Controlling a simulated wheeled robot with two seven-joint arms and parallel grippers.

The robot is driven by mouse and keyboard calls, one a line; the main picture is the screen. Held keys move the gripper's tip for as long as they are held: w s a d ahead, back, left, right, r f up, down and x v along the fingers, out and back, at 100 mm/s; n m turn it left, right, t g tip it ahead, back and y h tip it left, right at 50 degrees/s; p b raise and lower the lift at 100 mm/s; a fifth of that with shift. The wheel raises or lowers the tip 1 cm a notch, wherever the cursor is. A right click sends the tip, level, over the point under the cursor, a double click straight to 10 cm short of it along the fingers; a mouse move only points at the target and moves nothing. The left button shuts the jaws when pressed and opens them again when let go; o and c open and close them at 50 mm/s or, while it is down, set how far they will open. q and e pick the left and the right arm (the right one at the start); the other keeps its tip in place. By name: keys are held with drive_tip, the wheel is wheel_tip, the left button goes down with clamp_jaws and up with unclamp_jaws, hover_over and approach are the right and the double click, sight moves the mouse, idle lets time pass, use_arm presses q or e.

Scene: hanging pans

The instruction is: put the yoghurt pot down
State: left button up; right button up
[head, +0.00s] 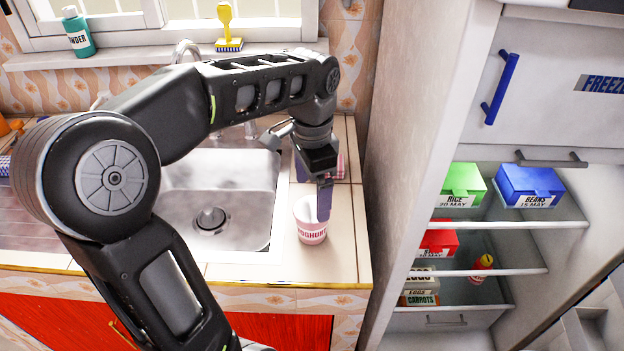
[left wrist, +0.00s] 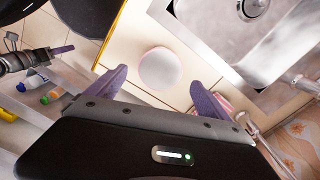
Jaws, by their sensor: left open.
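The yoghurt pot (head: 311,228) is white with a pink label and stands upright on the tiled counter right of the sink. From above it shows as a pale round shape in the left wrist view (left wrist: 159,68). My left gripper (head: 324,200) is over the pot in the head view, one purple finger overlapping its rim. In the left wrist view my left gripper (left wrist: 160,80) is open, its fingers apart on either side of the pot with gaps showing. What seems to be my right gripper (left wrist: 60,50), with one purple finger visible, shows at the left edge of that view.
The steel sink (head: 256,185) lies left of the pot. A folded cloth (head: 338,168) is behind it. The counter's front edge is close. The open fridge (head: 480,235) stands to the right, with a green box (head: 462,180) and blue box (head: 528,182).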

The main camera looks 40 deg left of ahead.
use_arm(q)
drive_tip(key=shift+r, duration=1.25)
drive_tip(key=shift+c, duration=0.3)
